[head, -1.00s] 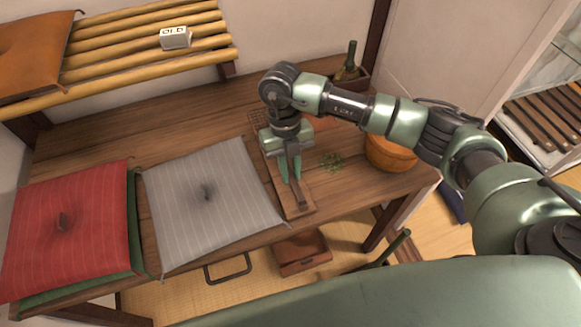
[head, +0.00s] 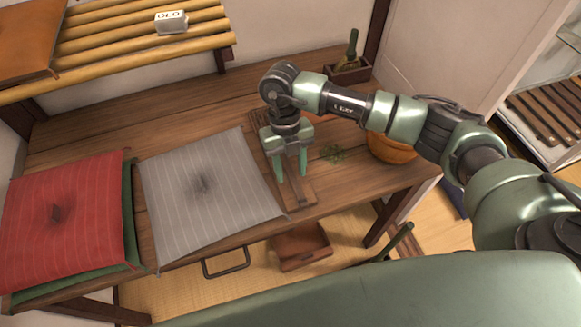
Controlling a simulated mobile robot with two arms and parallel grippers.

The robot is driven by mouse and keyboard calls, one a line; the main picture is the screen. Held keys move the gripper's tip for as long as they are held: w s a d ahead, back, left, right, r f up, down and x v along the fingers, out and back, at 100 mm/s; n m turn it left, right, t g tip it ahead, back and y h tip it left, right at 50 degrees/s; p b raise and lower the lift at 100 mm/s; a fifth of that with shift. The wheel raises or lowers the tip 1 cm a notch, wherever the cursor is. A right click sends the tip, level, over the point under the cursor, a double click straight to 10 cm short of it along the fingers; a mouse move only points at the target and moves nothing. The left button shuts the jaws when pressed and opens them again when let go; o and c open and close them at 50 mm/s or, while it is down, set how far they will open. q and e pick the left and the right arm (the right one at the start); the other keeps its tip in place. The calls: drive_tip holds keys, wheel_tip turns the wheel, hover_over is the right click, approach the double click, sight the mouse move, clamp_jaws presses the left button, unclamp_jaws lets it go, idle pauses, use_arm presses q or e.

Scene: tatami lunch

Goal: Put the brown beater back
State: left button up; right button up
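A slim brown wooden piece (head: 299,189), which looks like the handle of the brown beater, lies on a long narrow wooden board (head: 305,208) on the low table. My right gripper (head: 290,178) points down over the board, its two green fingers spread apart, one on either side of the brown piece. The gripper and wrist hide most of the beater, so its head cannot be made out clearly. My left gripper is not in view.
A grey striped cushion (head: 205,195) lies left of the board, and a red cushion (head: 60,220) farther left. A small box with a bottle (head: 349,68) stands behind. A wooden drawer (head: 300,246) is below the table.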

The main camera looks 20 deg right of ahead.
drive_tip(key=v, duration=0.7)
drive_tip(key=shift+w+r+b, duration=0.15)
drive_tip(key=shift+r+b, duration=0.25)
